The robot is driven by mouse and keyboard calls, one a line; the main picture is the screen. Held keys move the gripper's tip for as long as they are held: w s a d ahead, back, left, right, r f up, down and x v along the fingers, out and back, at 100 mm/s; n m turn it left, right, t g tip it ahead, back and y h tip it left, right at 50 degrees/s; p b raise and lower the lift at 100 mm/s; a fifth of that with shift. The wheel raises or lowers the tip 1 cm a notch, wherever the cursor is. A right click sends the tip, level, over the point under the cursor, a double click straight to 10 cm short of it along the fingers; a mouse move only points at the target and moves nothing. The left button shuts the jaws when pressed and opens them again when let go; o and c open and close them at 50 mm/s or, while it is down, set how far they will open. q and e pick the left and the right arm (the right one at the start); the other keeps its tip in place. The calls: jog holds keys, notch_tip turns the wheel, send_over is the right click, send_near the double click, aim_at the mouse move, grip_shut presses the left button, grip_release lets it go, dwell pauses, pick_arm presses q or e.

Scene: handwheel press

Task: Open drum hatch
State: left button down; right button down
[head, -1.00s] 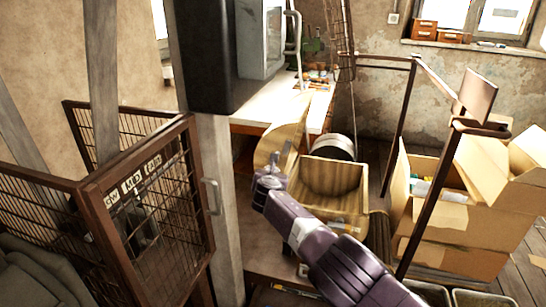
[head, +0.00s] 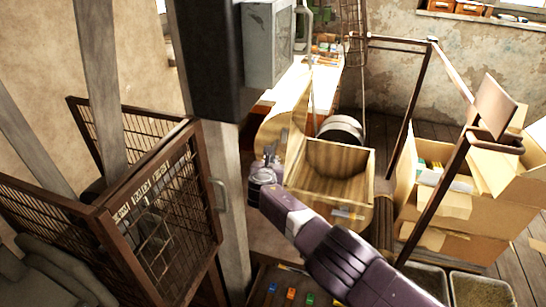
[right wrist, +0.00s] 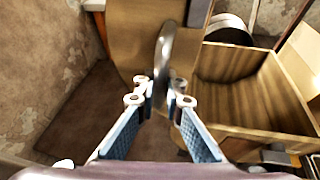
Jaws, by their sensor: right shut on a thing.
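The drum (head: 335,190) is a wooden, box-like housing with an open hollow, right of centre in the head view. It also shows at the right of the right wrist view (right wrist: 235,105). A curved wooden panel, which looks like its hatch (head: 287,118), stands swung out at the left of the opening. In the right wrist view the panel (right wrist: 130,35) fills the upper middle. My right gripper (head: 268,165) is at the panel's lower edge. In the right wrist view it is shut on a grey curved handle (right wrist: 164,50) in front of the panel. My left gripper is out of view.
A mesh-door cage (head: 165,215) and a grey post (head: 232,210) stand left of my right arm. Open cardboard boxes (head: 450,205) and a dark metal frame (head: 435,200) stand at the right. A white-topped bench (head: 295,85) is behind.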

jog(key=shift+w+r, duration=0.15)
jog(key=shift+r, duration=0.25)
jog(key=c, duration=2)
grip_release()
jog(key=shift+f, duration=0.35)
jog(key=shift+s+a, duration=0.1)
jog(key=shift+s, duration=0.15)
jog(key=shift+s+a+f, duration=0.1)
jog(key=shift+s+a, duration=0.1)
jog(key=shift+s+d+r, duration=0.15)
jog(key=shift+s+r, duration=0.4)
jog(key=shift+s, duration=0.3)
jog(key=shift+v, duration=2.6)
